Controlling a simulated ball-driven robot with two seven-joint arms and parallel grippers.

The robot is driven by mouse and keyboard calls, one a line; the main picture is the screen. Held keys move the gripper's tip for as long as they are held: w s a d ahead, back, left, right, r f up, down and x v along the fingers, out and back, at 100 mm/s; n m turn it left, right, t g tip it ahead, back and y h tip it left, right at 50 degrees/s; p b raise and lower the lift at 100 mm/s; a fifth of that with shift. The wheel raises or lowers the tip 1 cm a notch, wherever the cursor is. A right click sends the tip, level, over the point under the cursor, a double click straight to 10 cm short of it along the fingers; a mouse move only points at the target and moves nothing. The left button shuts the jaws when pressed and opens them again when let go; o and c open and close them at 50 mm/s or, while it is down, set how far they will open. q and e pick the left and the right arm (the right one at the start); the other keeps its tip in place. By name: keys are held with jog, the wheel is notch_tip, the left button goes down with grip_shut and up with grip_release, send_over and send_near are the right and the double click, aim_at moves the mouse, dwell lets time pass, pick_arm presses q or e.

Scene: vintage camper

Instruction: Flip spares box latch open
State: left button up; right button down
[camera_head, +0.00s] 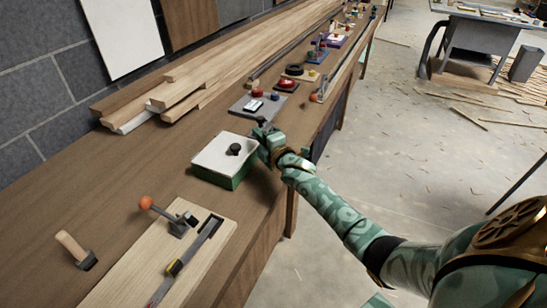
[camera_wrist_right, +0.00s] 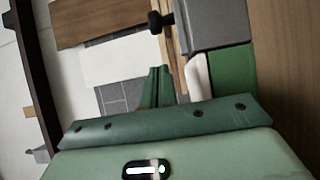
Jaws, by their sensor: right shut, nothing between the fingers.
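The spares box appears to be the green box (camera_head: 222,177) with a pale lid and a black knob (camera_head: 234,149), standing on the wooden bench. Its lid (camera_head: 212,152) looks closed. My right gripper (camera_head: 264,133) is at the box's right side, close to the lid edge; I cannot tell whether it touches. In the right wrist view the shut, empty fingers (camera_wrist_right: 157,84) point up beside the green wall (camera_wrist_right: 232,75) and a pale rounded piece (camera_wrist_right: 197,77), possibly the latch. The latch is not clearly visible in the head view. My left gripper is not in view.
A board with an orange-knobbed clamp (camera_head: 146,202) and a wooden-handled tool (camera_head: 72,246) lie nearer on the bench (camera_head: 130,195). A grey plate (camera_head: 250,108) with small items is just beyond the box. Planks (camera_head: 180,95) are stacked at the back. Bare bench lies left of the box.

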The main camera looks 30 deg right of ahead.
jog(key=s+p, duration=0.2)
jog(key=s, duration=0.7)
jog(key=shift+s, duration=0.35)
jog(key=shift+f, duration=0.15)
